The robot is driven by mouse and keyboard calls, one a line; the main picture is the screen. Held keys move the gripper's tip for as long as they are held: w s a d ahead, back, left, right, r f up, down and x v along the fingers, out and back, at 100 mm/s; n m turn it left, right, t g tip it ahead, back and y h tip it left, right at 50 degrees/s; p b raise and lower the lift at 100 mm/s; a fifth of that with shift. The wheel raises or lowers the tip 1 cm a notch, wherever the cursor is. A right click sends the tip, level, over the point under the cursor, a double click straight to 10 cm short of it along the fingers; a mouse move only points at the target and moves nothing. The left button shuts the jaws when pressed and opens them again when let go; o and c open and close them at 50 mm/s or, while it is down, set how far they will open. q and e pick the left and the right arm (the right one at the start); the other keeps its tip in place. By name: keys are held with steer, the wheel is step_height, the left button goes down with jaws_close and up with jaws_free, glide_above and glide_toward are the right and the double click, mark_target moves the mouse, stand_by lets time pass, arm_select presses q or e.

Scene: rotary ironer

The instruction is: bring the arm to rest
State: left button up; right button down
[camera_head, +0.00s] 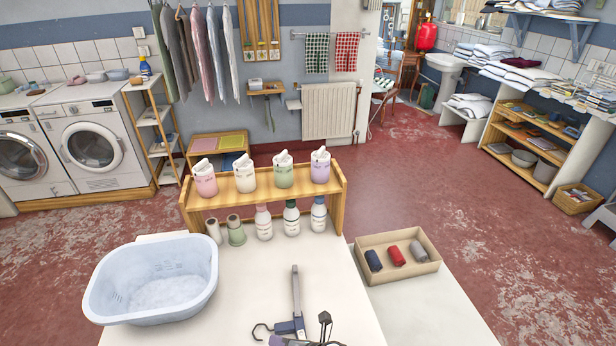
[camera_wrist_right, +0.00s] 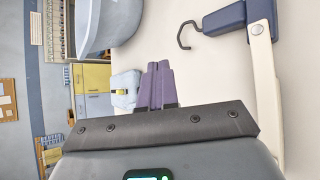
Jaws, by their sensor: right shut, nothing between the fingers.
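My right gripper (camera_head: 278,341) shows only in part at the bottom edge of the head view, low over the white table (camera_head: 235,285). In the right wrist view its purple fingers (camera_wrist_right: 160,72) are together, with nothing between them. A hanger-like piece (camera_head: 290,327) with a dark hook, blue block and pale arm lies on the table just beyond the gripper. It also shows in the right wrist view (camera_wrist_right: 230,17), apart from the fingers. My left gripper is not in view.
A pale blue basin (camera_head: 205,285) stands at the table's left. A wooden shelf (camera_head: 335,182) at the back carries several pouches, with bottles below. A tray (camera_head: 431,267) with three rolled cloths is at the right. The table between basin and hanger is clear.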

steer(key=s+d+m+g+h, duration=0.2)
steer(key=s+d+m+h, duration=0.3)
steer(key=s+d+m, duration=0.95)
steer(key=s+d+m+g+h, duration=0.1)
steer(key=s+d+m+h, duration=0.4)
steer(key=s+d+m, duration=0.95)
steer(key=w+r+m+p, duration=0.2)
steer(key=r+p, duration=0.6)
steer(key=w+r+m+p, duration=0.2)
steer(key=r+m+p, duration=0.1)
steer(key=r+p, duration=0.5)
steer(key=shift+w+r+p, duration=0.25)
steer(key=shift+r+p, duration=0.05)
steer(key=shift+r, duration=0.45)
